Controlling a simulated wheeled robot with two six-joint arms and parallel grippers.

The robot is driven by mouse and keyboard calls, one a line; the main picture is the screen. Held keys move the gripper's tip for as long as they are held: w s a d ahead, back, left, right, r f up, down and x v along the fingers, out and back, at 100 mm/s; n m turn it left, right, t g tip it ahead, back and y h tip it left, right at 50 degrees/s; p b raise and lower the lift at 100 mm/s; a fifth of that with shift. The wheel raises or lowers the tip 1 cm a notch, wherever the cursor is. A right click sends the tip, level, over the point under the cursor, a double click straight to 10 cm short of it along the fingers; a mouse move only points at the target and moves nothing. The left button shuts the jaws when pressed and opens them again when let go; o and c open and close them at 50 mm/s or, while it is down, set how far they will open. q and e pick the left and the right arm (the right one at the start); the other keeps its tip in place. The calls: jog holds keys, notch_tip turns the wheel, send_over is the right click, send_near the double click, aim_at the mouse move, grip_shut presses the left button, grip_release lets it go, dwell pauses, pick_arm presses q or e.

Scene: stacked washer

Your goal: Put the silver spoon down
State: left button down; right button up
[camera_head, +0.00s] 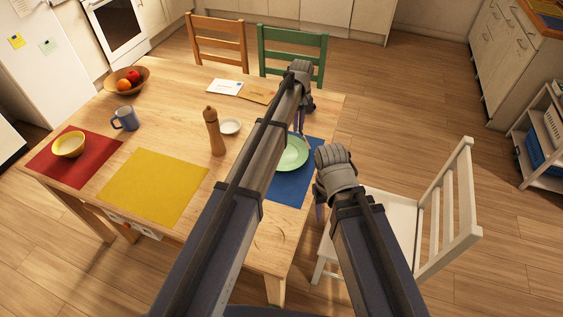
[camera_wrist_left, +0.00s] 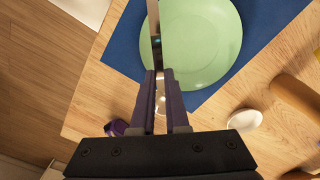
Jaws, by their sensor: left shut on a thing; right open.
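My left gripper (camera_head: 301,128) is above the far side of the green plate (camera_head: 291,154), which lies on the blue placemat (camera_head: 290,190). In the left wrist view its purple fingers (camera_wrist_left: 160,72) are closed on a thin silvery thing, seemingly the silver spoon (camera_wrist_left: 154,22). One end reaches out past the fingertips over the plate (camera_wrist_left: 205,45); a shiny part shows between the fingers. Whether the spoon touches the plate I cannot tell. My right gripper (camera_head: 319,205) is open, lower, off the table's right side near the white chair.
A pepper mill (camera_head: 213,133) and small white bowl (camera_head: 230,126) stand left of the plate. A yellow placemat (camera_head: 153,187), red placemat with yellow bowl (camera_head: 69,145), mug (camera_head: 125,118) and fruit bowl (camera_head: 126,82) are further left. A white chair (camera_head: 440,215) stands at right.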

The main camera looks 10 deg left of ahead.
pick_arm(q)
jog(key=s+a+m, duration=0.3)
jog(key=s+m, duration=0.7)
jog(key=m, duration=1.6)
send_over(275, 190)
notch_tip(275, 190, down, 10)
jog(key=b, duration=0.9)
jog(key=shift+r+b, duration=0.25)
jog(key=shift+b, duration=0.05)
jog(key=shift+f, duration=0.25)
jog(key=c, duration=0.9)
grip_release()
jog(key=shift+r, duration=0.1)
notch_tip(275, 190, up, 12)
jog(key=p, duration=1.2)
jog(key=s+d+n, duration=0.1)
jog(key=s+n, duration=0.3)
jog(key=n, duration=0.1)
jog(key=s+d+n, duration=0.2)
jog(key=s+n, duration=0.3)
jog(key=n, duration=0.1)
jog(key=s+d+n+y, duration=0.1)
jog(key=s+d+n, duration=0.1)
jog(key=s+n, duration=0.2)
jog(key=shift+s+d+r+n, duration=0.2)
jog(key=shift+s+n, duration=0.2)
jog(key=shift+n, duration=0.3)
